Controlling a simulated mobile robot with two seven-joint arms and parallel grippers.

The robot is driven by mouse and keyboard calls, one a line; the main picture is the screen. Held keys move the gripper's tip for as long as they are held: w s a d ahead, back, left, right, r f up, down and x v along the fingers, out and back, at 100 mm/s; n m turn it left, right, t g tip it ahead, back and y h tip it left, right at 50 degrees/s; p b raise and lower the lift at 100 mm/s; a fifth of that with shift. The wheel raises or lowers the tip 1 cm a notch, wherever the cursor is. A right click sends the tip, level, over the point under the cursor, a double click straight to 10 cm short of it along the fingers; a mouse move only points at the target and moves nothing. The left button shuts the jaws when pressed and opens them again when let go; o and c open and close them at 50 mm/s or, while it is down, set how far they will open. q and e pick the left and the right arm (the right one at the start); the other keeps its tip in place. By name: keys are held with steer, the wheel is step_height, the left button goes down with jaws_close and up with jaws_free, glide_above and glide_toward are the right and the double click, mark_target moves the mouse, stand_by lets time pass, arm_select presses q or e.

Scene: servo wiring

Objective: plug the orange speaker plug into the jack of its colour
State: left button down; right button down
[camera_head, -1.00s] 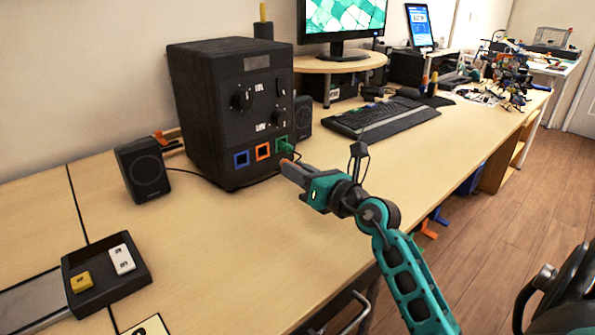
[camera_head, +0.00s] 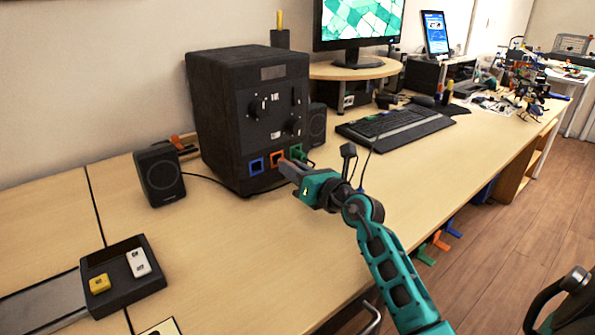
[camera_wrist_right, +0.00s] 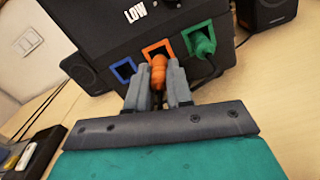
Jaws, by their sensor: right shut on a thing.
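The black speaker box (camera_head: 222,118) stands on the desk with blue, orange and green square jacks low on its front. My right gripper (camera_head: 285,164) is at the orange jack (camera_head: 277,157). In the right wrist view it is shut on the orange plug (camera_wrist_right: 158,72), which points at the orange jack (camera_wrist_right: 158,47). The plug's tip overlaps the lower part of that jack's frame; I cannot tell whether it is inside. A green plug (camera_wrist_right: 200,42) sits in the green jack. My left gripper is not in view.
The blue jack (camera_wrist_right: 124,69) is empty, left of the orange one. A small speaker (camera_head: 160,175) and a black tray (camera_head: 122,272) with yellow and white blocks are at left. A keyboard (camera_head: 395,125) lies to the right. The desk in front is clear.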

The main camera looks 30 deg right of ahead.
stand_by(0.7)
steer(key=shift+p, duration=0.3)
steer(key=shift+p, duration=0.6)
stand_by(0.7)
steer(key=shift+w+a, duration=0.15)
steer(key=shift+w, duration=1.4)
steer(key=c, duration=0.9)
jaws_free()
steer(key=shift+c, duration=0.2)
